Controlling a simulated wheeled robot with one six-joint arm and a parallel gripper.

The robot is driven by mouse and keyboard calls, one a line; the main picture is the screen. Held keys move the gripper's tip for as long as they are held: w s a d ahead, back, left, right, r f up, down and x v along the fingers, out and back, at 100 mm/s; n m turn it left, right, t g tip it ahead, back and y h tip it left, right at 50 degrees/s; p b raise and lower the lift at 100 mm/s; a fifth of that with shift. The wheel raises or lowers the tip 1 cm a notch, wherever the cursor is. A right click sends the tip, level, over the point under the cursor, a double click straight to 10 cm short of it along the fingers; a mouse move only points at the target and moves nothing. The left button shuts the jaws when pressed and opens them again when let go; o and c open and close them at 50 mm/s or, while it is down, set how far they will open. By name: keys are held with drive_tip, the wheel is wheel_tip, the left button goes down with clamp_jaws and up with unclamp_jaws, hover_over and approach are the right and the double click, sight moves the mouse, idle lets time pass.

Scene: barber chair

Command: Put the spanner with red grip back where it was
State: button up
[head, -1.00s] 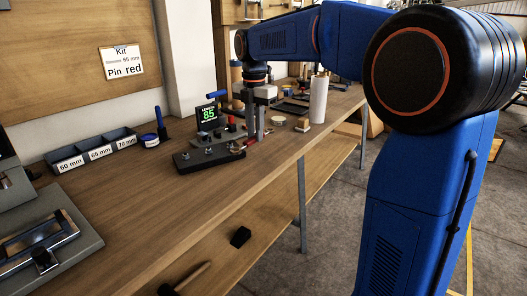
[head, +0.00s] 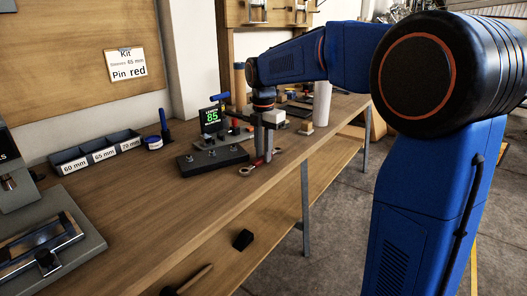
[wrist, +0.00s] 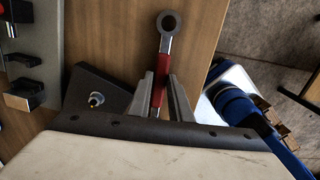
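The spanner with red grip (head: 247,170) is at the front right of the black fixture plate, low over the bench or touching it; I cannot tell which. In the wrist view the spanner (wrist: 166,42) points its grey ring end away from my palm, with its red grip between the fingers. My gripper (wrist: 161,78) appears shut on the red grip, a finger close on each side. In the head view my gripper (head: 265,150) points down beside the fixture. The far end of the grip is hidden by the fingers and palm.
The black fixture plate (head: 213,161) with bolts and a green "85" display (head: 210,116) stands close left. Labelled bins (head: 98,150) and a blue-lidded tub (head: 153,143) lie farther left. A white cylinder (head: 322,103) stands behind right. The bench front (head: 190,215) is clear.

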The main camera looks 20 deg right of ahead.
sight(263, 157)
drive_tip(key=shift+o, duration=1.4)
drive_tip(key=shift+r, duration=0.15)
wheel_tip(263, 157, up, 12)
drive_tip(key=s+d+f+m+t, duration=0.1)
drive_tip(key=s+d+f+m, duration=0.15)
drive_tip(key=s+m, duration=0.6)
drive_tip(key=s+d+f+m+t, duration=0.2)
drive_tip(key=s+f+m, duration=0.25)
drive_tip(key=s, duration=0.65)
drive_tip(key=s+d+f+m+t, duration=0.1)
drive_tip(key=s+d+f+m, duration=0.1)
drive_tip(key=s+f+m, duration=1)
drive_tip(key=shift+s+f+t, duration=0.4)
drive_tip(key=shift+s+f, duration=0.15)
drive_tip(key=shift+s, duration=0.6)
